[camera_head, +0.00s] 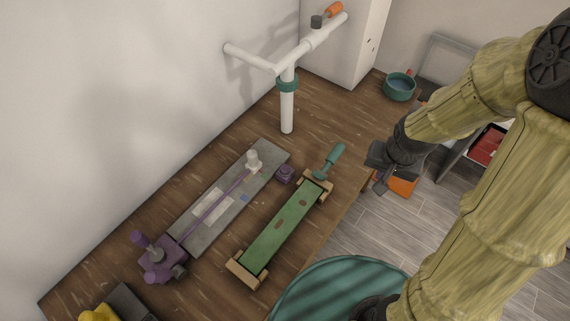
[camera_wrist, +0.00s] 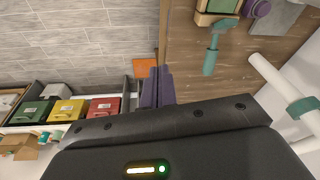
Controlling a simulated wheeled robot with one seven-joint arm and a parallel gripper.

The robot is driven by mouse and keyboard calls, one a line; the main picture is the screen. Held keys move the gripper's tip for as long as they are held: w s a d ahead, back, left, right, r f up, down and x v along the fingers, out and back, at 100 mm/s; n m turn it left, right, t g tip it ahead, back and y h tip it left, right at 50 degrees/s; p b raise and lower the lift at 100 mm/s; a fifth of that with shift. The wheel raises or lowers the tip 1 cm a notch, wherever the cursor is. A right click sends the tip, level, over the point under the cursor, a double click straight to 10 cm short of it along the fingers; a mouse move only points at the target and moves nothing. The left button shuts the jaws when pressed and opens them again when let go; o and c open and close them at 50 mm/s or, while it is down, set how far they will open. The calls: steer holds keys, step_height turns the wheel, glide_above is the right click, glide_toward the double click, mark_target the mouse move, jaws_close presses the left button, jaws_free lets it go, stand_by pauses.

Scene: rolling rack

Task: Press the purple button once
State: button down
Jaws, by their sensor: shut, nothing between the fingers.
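The purple button (camera_head: 285,174) is a small squat block on the wooden table, between the grey board and the end of the green board. A purple piece at the top edge of the wrist view (camera_wrist: 258,8) looks like it, partly cut off. My gripper (camera_head: 379,187) is shut and empty, past the table's right edge and to the right of the button, clear of it. Its purple-looking fingers (camera_wrist: 157,88) lie together in the wrist view, over the floor beside the table edge.
A green-handled tool (camera_head: 329,160) lies by the green board (camera_head: 283,228). The grey board (camera_head: 215,207) carries a purple mechanism (camera_head: 160,258). A white pipe stand (camera_head: 287,105) rises behind. An orange box (camera_head: 402,186) is below, beyond the table edge. Colored bins (camera_wrist: 68,111) stand on a shelf.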

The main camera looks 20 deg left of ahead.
steer(key=w+a+f+m+y+p, duration=0.2)
steer(key=w+a+f, duration=0.1)
steer(key=a, duration=0.3)
steer(key=w+a+f+m+y+p, duration=0.1)
steer(key=w+a+f+m+p, duration=0.15)
steer(key=a, duration=0.25)
steer(key=m+y+p, duration=0.3)
steer(key=m+y, duration=0.2)
steer(key=y, duration=0.1)
glide_above(289, 169)
steer(key=shift+f+g, duration=0.15)
steer(key=shift+g, duration=0.25)
steer(key=shift+f, duration=0.15)
step_height(289, 169, down, 7)
steer(key=b, duration=0.6)
steer(key=shift+f+b, duration=0.55)
steer(key=shift+f, duration=0.25)
steer(key=shift+f, duration=0.1)
steer(key=shift+f, duration=0.3)
